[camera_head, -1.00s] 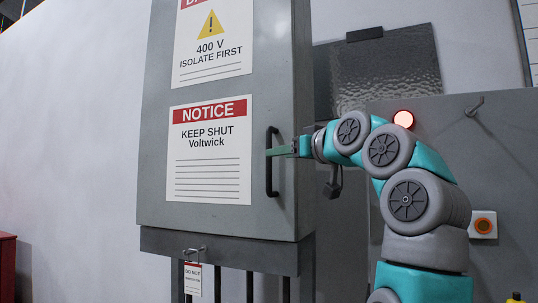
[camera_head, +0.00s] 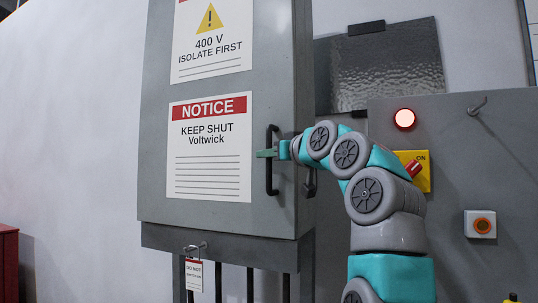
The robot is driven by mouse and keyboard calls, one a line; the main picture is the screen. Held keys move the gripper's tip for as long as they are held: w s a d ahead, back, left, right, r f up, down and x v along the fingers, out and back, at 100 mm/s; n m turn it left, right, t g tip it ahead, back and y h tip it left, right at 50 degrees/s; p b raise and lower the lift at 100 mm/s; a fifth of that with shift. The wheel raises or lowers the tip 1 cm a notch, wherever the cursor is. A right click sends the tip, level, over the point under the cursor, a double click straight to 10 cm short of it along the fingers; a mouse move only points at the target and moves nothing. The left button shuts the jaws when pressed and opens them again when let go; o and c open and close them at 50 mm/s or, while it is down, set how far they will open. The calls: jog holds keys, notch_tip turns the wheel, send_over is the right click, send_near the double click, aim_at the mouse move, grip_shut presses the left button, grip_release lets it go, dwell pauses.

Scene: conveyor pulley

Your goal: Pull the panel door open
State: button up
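The panel door (camera_head: 215,220) is the grey front of a tall cabinet, with warning and notice signs on it. It looks shut. Its black vertical bar handle (camera_head: 270,180) is near the right edge. My gripper (camera_head: 266,153) is at the upper half of the handle, reaching in from the right. Its green fingers lie across the bar, with a tip showing just left of it. I cannot tell whether the fingers are closed on the bar or only beside it.
A grey panel at the right carries a lit red lamp (camera_head: 404,119), a yellow plate with a red switch (camera_head: 414,169), a button box (camera_head: 481,224) and a hook (camera_head: 478,106). A tag (camera_head: 194,275) hangs under the cabinet.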

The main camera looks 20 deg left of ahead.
grip_shut()
dwell(0.9)
